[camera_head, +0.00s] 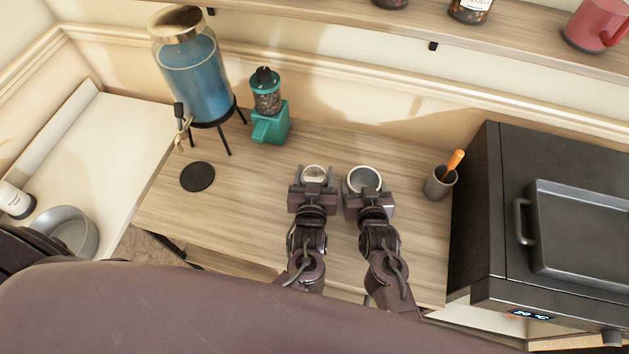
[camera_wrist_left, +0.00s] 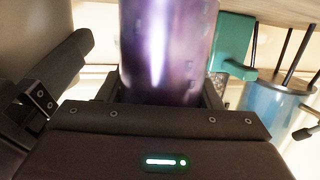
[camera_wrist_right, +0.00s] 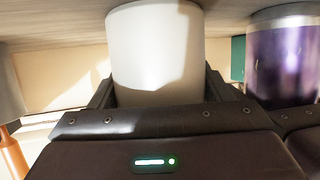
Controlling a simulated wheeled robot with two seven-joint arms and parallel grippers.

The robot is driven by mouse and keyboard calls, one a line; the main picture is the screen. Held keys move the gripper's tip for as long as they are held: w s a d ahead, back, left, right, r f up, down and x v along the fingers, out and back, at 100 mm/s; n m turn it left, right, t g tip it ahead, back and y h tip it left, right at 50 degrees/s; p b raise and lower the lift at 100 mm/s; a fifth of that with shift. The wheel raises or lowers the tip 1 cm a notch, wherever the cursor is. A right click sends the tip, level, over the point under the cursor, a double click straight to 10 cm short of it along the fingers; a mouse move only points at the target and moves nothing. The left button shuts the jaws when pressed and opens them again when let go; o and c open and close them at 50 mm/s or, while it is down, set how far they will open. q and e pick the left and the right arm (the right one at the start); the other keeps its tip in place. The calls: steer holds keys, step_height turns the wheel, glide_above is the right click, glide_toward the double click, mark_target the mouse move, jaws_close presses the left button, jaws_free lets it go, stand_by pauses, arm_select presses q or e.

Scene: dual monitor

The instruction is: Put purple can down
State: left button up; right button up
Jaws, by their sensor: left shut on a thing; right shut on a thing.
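The purple can (camera_wrist_left: 168,50) is between the fingers of my left gripper (camera_head: 313,186), which is shut on it. In the head view only the can's pale round top (camera_head: 314,173) shows, over the middle of the wooden counter. The can also shows at the right of the right wrist view (camera_wrist_right: 285,62). My right gripper (camera_head: 367,192) is shut on a white cup (camera_wrist_right: 155,50), whose open rim (camera_head: 364,180) is just right of the can. I cannot tell whether the can's base touches the counter, as it is hidden.
The wooden counter (camera_head: 250,200) has free room left of my grippers. A black round coaster (camera_head: 197,177), a blue drink dispenser (camera_head: 195,80) and a teal grinder (camera_head: 270,115) are at the left. A grey cup with an orange utensil (camera_head: 440,183) and a black oven (camera_head: 490,200) are at the right.

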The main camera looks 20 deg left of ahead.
arm_select(q)
step_height(320, 180, up, 10)
steer(key=shift+r, duration=0.1)
stand_by(0.4)
stand_by(0.4)
steer(key=s, duration=0.3)
steer(key=shift+s+f, duration=0.1)
steer(key=shift+f, duration=0.3)
step_height(320, 180, down, 9)
steer(key=shift+f, duration=0.1)
steer(key=o, duration=1.3)
steer(key=shift+f, duration=0.15)
